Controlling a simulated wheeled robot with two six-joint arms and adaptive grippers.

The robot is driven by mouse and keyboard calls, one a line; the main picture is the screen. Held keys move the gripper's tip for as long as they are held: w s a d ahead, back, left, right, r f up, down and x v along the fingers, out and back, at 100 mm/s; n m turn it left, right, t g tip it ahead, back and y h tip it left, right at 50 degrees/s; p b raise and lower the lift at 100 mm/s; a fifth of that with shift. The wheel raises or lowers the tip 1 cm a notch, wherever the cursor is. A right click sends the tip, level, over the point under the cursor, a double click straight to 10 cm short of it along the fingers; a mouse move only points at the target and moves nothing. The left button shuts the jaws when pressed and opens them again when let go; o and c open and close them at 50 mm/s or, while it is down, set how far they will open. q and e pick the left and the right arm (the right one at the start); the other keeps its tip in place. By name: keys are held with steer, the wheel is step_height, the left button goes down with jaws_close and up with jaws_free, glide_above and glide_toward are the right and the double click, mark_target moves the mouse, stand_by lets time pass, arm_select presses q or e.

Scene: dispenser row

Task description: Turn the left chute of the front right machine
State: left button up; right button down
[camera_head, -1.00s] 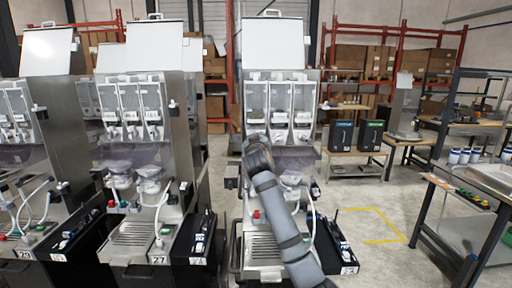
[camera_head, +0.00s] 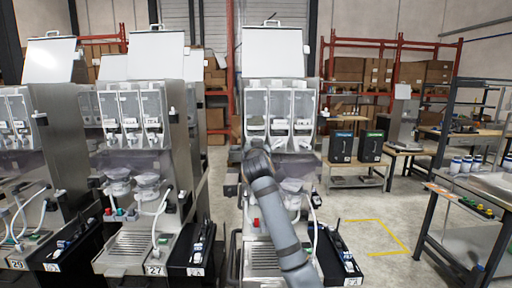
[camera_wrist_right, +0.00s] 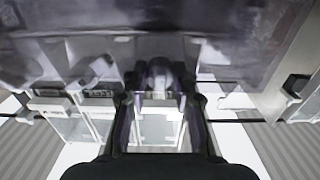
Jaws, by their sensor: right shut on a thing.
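The front right machine (camera_head: 274,68) stands in the middle of the head view, with a row of clear canisters and chutes below its white lid. My right gripper (camera_wrist_right: 163,100) is at its left chute (camera_wrist_right: 160,73), below the left canister (camera_head: 255,103). In the right wrist view, which looks upside down, the two dark fingers stand on either side of the pale chute and are shut on it. In the head view my right arm hides this chute and the fingers. How far the chute is turned cannot be told. My left gripper is not in view.
Another machine (camera_head: 140,68) stands to the left, with more beside it. A black tray (camera_head: 335,258) sits at the front machine's lower right. A low table (camera_head: 355,166) with two dark boxes stands behind right. A workbench (camera_head: 440,235) is at the right, with open floor between.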

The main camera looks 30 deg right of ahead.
steer(key=c, duration=1.4)
jaws_free()
steer(key=shift+f, duration=0.1)
steer(key=v, duration=1.2)
